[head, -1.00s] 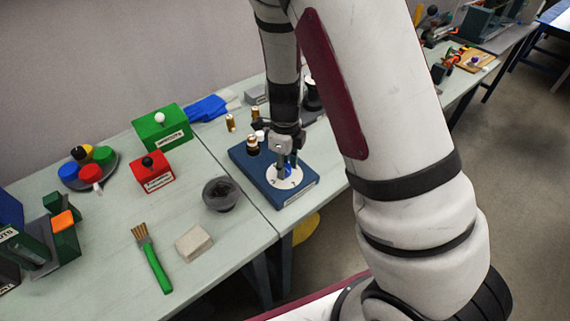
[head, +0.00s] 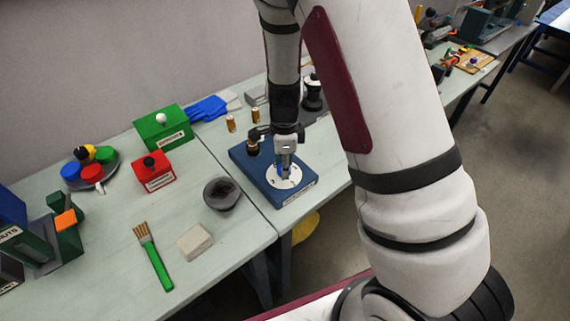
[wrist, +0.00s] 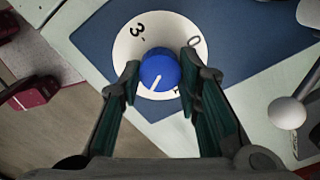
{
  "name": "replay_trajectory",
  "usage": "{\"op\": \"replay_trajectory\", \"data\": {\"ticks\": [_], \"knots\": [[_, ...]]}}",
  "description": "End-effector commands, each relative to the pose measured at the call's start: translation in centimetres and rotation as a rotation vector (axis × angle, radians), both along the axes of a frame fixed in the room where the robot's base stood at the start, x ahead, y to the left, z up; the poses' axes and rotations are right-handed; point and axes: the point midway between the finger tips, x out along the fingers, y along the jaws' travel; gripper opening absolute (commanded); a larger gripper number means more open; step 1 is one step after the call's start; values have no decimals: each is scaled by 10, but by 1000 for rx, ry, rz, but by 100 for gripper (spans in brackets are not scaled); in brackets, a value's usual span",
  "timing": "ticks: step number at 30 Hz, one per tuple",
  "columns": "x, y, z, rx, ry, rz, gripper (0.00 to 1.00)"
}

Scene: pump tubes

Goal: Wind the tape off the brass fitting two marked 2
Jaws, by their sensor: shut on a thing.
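My gripper (head: 284,172) points down over the blue base plate (head: 240,157). In the wrist view its dark green fingers (wrist: 159,77) are on either side of a round blue knob (wrist: 158,71), shut on it. The knob has a white pointer line and sits on a white dial (wrist: 133,52) marked 3 and 0; another mark is partly hidden. Two brass fittings stand behind the plate, a left one (head: 231,123) and a right one (head: 255,116). A third brass piece (head: 253,148) is at the plate's left side, partly covered by my wrist. I cannot make out tape or a 2.
A dark bowl (head: 221,193), a grey-white block (head: 194,241) and a green brush (head: 153,258) lie at the left front. A red box (head: 154,172) and a green box (head: 162,127) stand behind them. Bare tabletop shows around the brush.

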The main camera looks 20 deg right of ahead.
Motion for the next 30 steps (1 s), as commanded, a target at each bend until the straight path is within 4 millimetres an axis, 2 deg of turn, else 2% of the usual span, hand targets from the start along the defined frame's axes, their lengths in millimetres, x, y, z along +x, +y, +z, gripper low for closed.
{"op": "replay_trajectory", "data": {"ticks": [30], "knots": [[2,1,0,1,-1,965,3]]}}
